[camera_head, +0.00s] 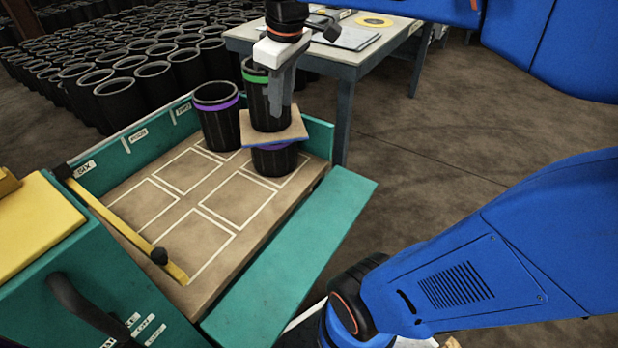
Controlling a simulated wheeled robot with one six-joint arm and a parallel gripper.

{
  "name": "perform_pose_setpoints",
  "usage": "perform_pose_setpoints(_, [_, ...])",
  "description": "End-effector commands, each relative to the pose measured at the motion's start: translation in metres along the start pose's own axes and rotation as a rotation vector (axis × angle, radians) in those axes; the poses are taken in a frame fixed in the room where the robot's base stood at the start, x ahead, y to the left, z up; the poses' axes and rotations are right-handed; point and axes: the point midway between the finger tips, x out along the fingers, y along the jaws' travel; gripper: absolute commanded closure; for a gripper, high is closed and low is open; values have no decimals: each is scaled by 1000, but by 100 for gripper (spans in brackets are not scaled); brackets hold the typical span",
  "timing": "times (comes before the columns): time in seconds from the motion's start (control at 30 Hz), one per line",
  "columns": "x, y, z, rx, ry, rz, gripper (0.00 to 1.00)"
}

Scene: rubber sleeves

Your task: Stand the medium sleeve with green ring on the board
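The black sleeve with the green ring (257,105) is upright on the small board (288,134), or just above it; I cannot tell if its base touches. The board has a tan top and a blue edge. It lies on top of a black sleeve with a purple ring (273,160), which stands in the back right part of the crate. My gripper (279,100) reaches down from above, with a grey finger along the right side of the green-ringed sleeve. The sleeve hides the rest of the fingers, so I cannot tell how firmly they hold it.
Another purple-ringed sleeve (219,125) stands just left. The teal-walled crate (290,260) has a floor with white-outlined cells, empty towards the front. A yellow bar (125,228) crosses its left side. A table (345,62) stands behind. Many black sleeves (120,100) fill the back left.

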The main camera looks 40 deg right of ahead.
Motion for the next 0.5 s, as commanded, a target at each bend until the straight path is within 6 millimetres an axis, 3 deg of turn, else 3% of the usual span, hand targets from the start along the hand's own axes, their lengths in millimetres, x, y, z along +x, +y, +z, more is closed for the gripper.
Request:
perform_pose_setpoints(0.3, [48, -62, 81, 288, 116, 35, 75])
perform_pose_setpoints(0.5, [78, -87, 116, 427, 174, 37, 75])
